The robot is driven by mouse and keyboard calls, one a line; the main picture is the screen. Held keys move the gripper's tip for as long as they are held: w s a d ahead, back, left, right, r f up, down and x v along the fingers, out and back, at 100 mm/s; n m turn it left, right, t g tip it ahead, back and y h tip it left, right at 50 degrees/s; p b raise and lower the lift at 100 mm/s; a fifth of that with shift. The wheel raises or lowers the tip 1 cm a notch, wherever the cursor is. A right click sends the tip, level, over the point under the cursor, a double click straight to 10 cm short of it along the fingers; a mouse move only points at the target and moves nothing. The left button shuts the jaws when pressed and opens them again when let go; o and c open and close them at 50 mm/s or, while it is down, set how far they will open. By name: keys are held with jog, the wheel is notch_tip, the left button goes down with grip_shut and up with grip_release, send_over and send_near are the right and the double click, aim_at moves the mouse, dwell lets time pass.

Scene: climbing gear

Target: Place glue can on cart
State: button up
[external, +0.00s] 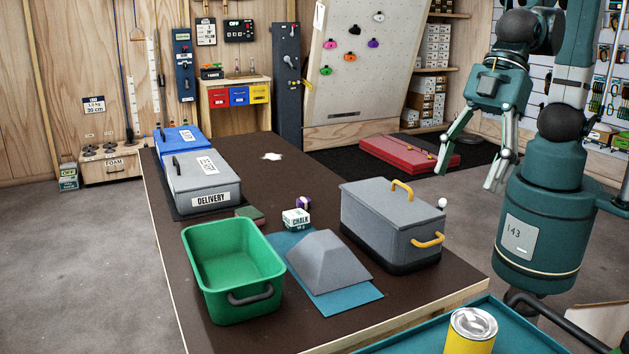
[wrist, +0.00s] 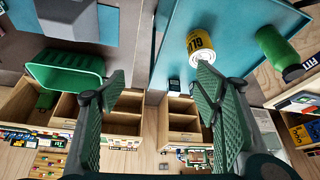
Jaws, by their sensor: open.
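The glue can (external: 471,332) is a yellow can with a pale lid. It stands upright on a teal, rimmed surface (external: 405,338) at the lower right, which looks like a cart top. In the wrist view the can (wrist: 200,32) shows its GLUE label on the teal surface (wrist: 236,62), partly behind the tip of the right finger. My gripper (external: 470,178) is open and empty, raised well apart from the can in the external view. In the wrist view my gripper (wrist: 165,82) has its fingers wide apart.
A green bottle (wrist: 279,53) is near the can. On the brown table (external: 270,157) are a green bin (external: 232,265), a grey lidded box (external: 390,222), a grey wedge (external: 328,260), a chalk box (external: 296,219) and a delivery box (external: 203,182). Open wooden compartments (wrist: 180,122) lie below.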

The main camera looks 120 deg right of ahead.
jog(key=s+d+r+m+t+h, duration=0.1)
jog(key=s+d+r, duration=0.4)
jog(key=s+d, duration=0.9)
jog(key=shift+s+d+r+m+t, duration=0.3)
jog(key=shift+s+r+m+t, duration=0.15)
jog(key=shift+m, duration=0.35)
jog(key=shift+f, duration=0.2)
